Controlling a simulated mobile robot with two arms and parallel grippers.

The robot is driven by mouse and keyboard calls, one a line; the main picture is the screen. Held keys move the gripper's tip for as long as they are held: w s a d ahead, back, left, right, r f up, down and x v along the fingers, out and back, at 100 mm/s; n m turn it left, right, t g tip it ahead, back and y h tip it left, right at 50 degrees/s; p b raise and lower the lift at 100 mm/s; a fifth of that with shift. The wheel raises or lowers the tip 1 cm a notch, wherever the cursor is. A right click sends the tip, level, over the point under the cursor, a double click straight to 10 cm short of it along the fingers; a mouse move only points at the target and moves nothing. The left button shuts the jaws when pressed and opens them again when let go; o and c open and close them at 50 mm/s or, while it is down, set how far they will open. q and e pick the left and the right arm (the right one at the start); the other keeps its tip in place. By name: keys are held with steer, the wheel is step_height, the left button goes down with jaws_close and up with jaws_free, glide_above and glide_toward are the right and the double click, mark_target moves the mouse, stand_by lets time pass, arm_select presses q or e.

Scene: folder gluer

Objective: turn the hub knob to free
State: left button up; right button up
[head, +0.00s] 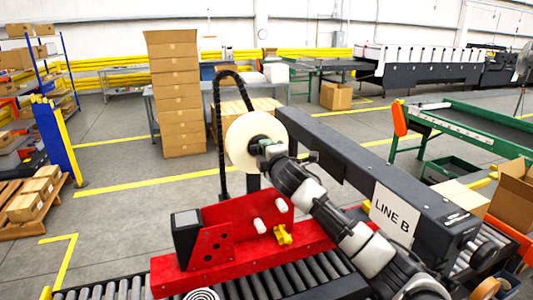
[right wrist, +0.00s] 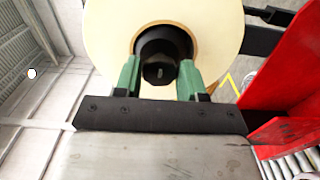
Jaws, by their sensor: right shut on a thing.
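The hub knob (right wrist: 160,73) is a small dark knob at the centre of a black hub (right wrist: 163,44). The hub sits in the core of a cream tape roll (right wrist: 108,45), which also shows in the head view (head: 238,135), upright above the red machine. My right gripper (right wrist: 160,80) has its green fingers on either side of the knob, shut on it. In the head view, my right arm reaches up from the lower right and its gripper (head: 263,150) covers the hub and knob. The knob's markings cannot be made out. My left gripper is not in view.
The red machine (head: 232,230) with a dark box and a yellow knob (head: 283,235) stands over a roller conveyor (head: 130,290). A long dark beam (head: 345,150) with a LINE B sign (head: 391,214) runs on the right. Stacked cartons (head: 175,90) stand behind.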

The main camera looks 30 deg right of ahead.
stand_by(0.5)
steer(key=o, duration=0.9)
steer(key=b+v, duration=0.4)
steer(key=v, duration=0.7)
steer(key=shift+b, duration=0.4)
steer(key=shift+w, duration=0.1)
